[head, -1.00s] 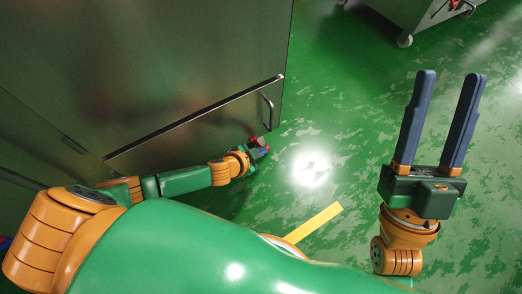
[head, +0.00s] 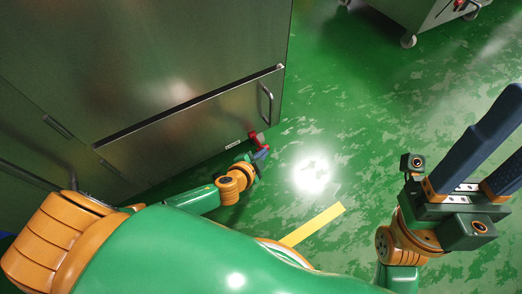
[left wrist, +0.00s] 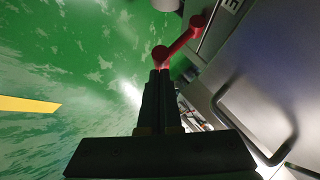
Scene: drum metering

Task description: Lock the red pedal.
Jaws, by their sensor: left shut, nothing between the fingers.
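The red pedal (head: 254,137) sticks out low at the cabinet's right corner, near the floor. In the left wrist view the pedal (left wrist: 180,41) is a red bar with a rounded knob at each end, angled up to the right. My left gripper (head: 262,154) is shut and empty, just in front of the pedal. In the left wrist view its dark fingertips (left wrist: 160,72) lie just below the nearer knob; I cannot tell whether they touch it. My right gripper (head: 517,122) is open and empty at the right edge, its fingers partly cut off.
A steel cabinet (head: 150,60) fills the upper left. Its handle (head: 267,103) stands out above the pedal, and shows large at right in the left wrist view (left wrist: 255,110). A wheeled cart (head: 425,12) stands at top right. A yellow floor stripe (head: 313,224) lies on otherwise open green floor.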

